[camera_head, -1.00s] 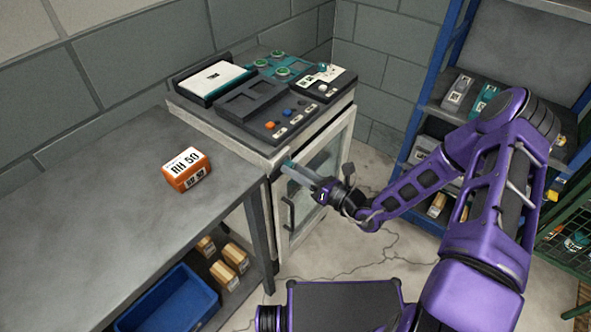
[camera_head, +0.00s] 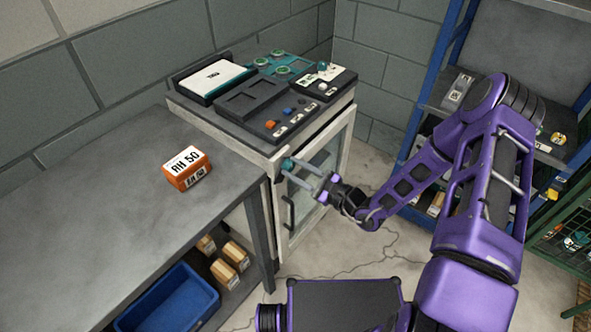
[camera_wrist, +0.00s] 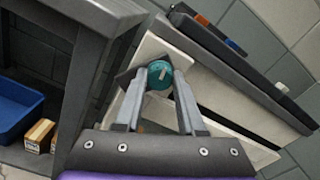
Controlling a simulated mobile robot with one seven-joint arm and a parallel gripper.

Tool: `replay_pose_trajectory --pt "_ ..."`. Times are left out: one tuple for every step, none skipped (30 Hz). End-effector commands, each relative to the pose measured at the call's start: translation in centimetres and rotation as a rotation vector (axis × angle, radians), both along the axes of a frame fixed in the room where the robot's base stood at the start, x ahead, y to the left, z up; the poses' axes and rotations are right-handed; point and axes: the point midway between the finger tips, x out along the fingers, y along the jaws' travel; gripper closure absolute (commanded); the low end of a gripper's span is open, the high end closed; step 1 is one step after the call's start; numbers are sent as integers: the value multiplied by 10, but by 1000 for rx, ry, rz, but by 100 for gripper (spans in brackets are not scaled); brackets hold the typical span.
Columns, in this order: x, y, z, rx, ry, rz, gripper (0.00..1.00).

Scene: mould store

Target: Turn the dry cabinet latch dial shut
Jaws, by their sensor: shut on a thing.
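The dry cabinet (camera_head: 304,234) is off-white with a glazed door and stands beside the workbench. Its latch dial (camera_head: 287,164) is a small teal knob near the top left of the front. In the wrist view the round dial (camera_wrist: 160,74) shows a pale bar across its face, near upright and slightly tilted, on a dark plate. My gripper (camera_head: 297,169) reaches it from the right. Its two grey fingers (camera_wrist: 160,82) lie on either side of the dial and are shut on it. The dial's sides are partly hidden by the fingertips.
A black door handle (camera_head: 289,213) sits below the dial. Instruments and a button panel (camera_head: 262,110) cover the cabinet top. An orange box marked RH 50 (camera_head: 186,169) is on the workbench (camera_head: 90,215). A blue bin (camera_head: 175,305) sits below. Blue shelving (camera_head: 420,115) stands right.

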Motion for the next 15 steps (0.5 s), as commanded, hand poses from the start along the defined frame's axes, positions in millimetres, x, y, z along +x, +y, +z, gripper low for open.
replay_pose_trajectory --pt "0 0 -1 -27 -34 1 100" --pt "0 0 -1 -45 -57 1 100" --pt "0 0 -1 -68 -86 1 100" --pt "0 0 -1 -85 -109 1 100" --pt "0 0 -1 -102 -131 1 100" --pt "0 0 -2 -124 -160 1 100" --pt "0 0 -2 -140 -181 1 100" --pt "-1 0 -2 -156 -201 1 100" --pt "0 0 -2 -178 -228 1 100" --pt "0 0 -2 -193 -247 1 100" --pt "-1 0 -2 -208 -266 1 100" --pt "0 0 -2 -227 -291 1 100" --pt "-1 0 -2 -240 -307 1 100" --pt "-1 0 -2 -253 -324 1 100" --pt "-1 0 -2 -269 -344 1 100"
